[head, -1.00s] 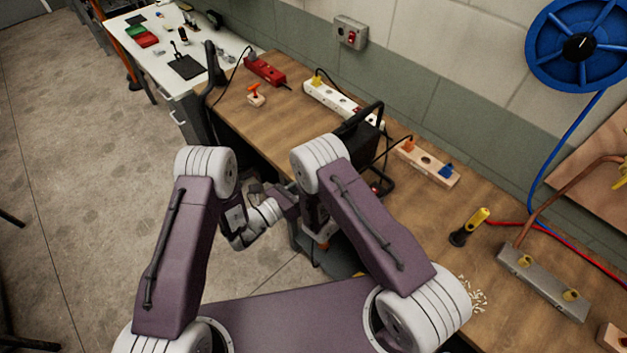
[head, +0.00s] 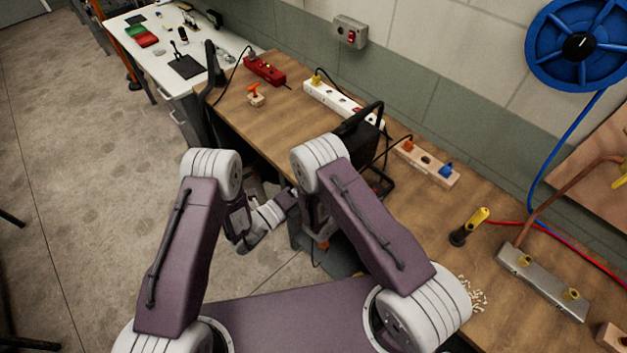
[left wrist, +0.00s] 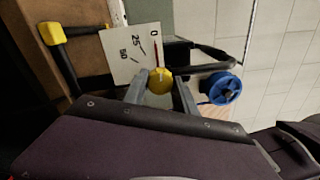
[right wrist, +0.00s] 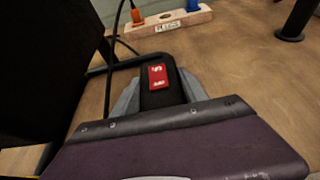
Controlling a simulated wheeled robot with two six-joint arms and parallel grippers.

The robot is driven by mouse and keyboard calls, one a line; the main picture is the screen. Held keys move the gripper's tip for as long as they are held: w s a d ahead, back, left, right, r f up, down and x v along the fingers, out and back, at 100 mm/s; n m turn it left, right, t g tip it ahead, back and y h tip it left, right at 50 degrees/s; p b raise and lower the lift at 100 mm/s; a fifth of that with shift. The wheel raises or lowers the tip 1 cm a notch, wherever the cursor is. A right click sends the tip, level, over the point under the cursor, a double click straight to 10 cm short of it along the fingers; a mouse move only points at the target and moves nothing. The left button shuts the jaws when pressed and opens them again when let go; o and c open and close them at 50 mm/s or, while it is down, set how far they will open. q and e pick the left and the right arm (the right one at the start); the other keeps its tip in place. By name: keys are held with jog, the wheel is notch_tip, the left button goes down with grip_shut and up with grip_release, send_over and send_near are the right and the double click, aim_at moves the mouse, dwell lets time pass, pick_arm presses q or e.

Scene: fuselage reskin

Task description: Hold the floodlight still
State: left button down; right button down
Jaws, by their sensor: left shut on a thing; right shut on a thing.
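The floodlight (head: 362,147) is a black lamp on a black tubular frame, standing on the wooden bench behind my right arm. Its dark body also fills the left of the right wrist view (right wrist: 40,65). My right gripper (right wrist: 160,92) is shut around a black part with a red label (right wrist: 158,76), beside that body. My left gripper (left wrist: 160,88) is shut on a yellow knob (left wrist: 160,80) at a pale dial plate (left wrist: 132,55) marked 0, 25 and 50. In the head view, my arms hide both fingertips and most of what they hold.
Black cables run near the floodlight. A metal bar (head: 542,281) lies at the right.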

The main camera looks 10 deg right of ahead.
pick_arm(q)
jog(key=shift+n, duration=0.7)
jog(key=c, duration=1)
grip_release()
jog(key=shift+o, duration=0.2)
jog(key=v, duration=1.2)
